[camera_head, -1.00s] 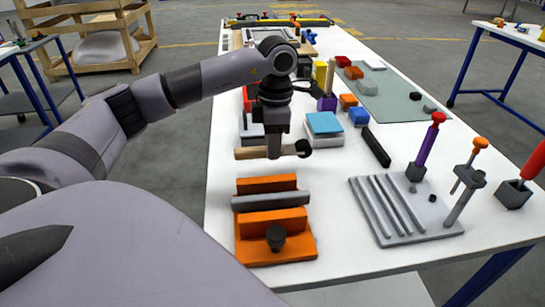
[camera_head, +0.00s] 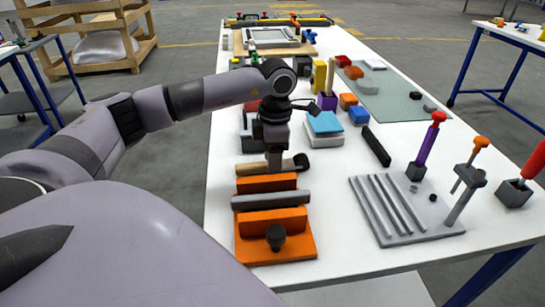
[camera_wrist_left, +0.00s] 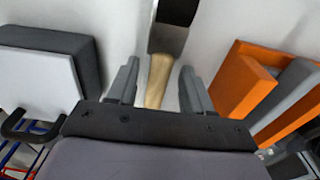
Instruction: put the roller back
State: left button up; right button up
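The roller (camera_head: 257,169) has a pale wooden handle and a dark head (camera_head: 301,162). It lies just behind the orange fixture, apparently down on the white table, with its head to the right. My left gripper (camera_head: 274,165) points down over the handle. In the left wrist view the handle (camera_wrist_left: 158,82) runs between the two fingers (camera_wrist_left: 160,88), with a gap on each side, so the gripper is open around it. The dark head (camera_wrist_left: 172,25) lies beyond the fingertips. My right gripper is not in view.
The orange fixture (camera_head: 272,251) with a grey bar (camera_head: 270,200) stands close in front of the roller. A blue-topped block (camera_head: 324,123) and a black bar (camera_head: 376,147) are behind and to the right. A grey grooved stand (camera_head: 404,220) is at the right.

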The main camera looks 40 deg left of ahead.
pick_arm(q)
jog(key=shift+r, duration=0.1)
notch_tip(320, 180, up, 12)
jog(key=shift+w+d, duration=0.15)
jog(key=shift+w, duration=0.1)
jog(key=shift+s, duration=0.1)
dwell(0.6)
